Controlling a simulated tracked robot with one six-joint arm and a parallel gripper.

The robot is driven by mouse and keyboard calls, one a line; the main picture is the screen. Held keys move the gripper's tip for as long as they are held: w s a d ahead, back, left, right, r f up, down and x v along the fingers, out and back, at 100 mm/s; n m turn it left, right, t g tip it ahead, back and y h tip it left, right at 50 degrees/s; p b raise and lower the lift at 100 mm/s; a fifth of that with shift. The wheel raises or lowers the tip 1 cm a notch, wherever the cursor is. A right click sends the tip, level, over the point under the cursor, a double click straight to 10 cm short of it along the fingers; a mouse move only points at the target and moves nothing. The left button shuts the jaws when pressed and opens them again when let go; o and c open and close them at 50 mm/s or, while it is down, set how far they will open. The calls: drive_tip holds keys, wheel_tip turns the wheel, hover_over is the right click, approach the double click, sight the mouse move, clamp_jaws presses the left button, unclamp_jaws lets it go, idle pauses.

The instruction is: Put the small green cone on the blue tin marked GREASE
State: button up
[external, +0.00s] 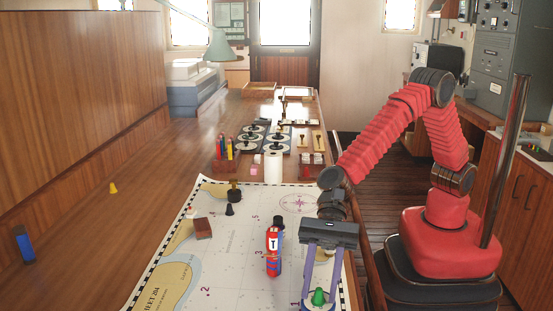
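The small green cone (318,297) is at the bottom edge of the view, near the front of the chart. A blue and white round rim shows just under it, cut off by the frame; no GREASE marking can be read there. A dark blue cylinder (25,245) stands far left; any marking is unreadable.
A red bottle marked T (273,250) stands close left of my gripper. A black cone (230,210), a reddish-brown block (203,228) and a white roll (273,167) are farther back. A yellow cone (113,188) is at left.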

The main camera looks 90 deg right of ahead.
drive_tip(key=shift+r, duration=0.1)
drive_tip(key=shift+d+r, duration=0.15)
drive_tip(key=shift+d, duration=0.05)
drive_tip(key=shift+v, duration=5.75)
drive_tip(key=s+d+n+t+h, duration=0.1)
drive_tip(key=s+d+n+h, duration=0.3)
drive_tip(key=d, duration=1.1)
drive_tip(key=s+d+n+t+h, duration=0.1)
drive_tip(key=s+d+n+h, duration=0.3)
drive_tip(key=s+d+n, duration=0.5)
drive_tip(key=s+d+n+t+h, duration=0.1)
drive_tip(key=s+d+n+h, duration=0.3)
drive_tip(key=d, duration=1.7)
drive_tip(key=shift+s+r+n, duration=0.15)
drive_tip(key=shift+s+n, duration=0.65)
drive_tip(key=shift+s, duration=0.05)
drive_tip(key=shift+s+r+n, duration=0.15)
drive_tip(key=shift+s+n, duration=0.65)
drive_tip(key=shift+s, duration=0.05)
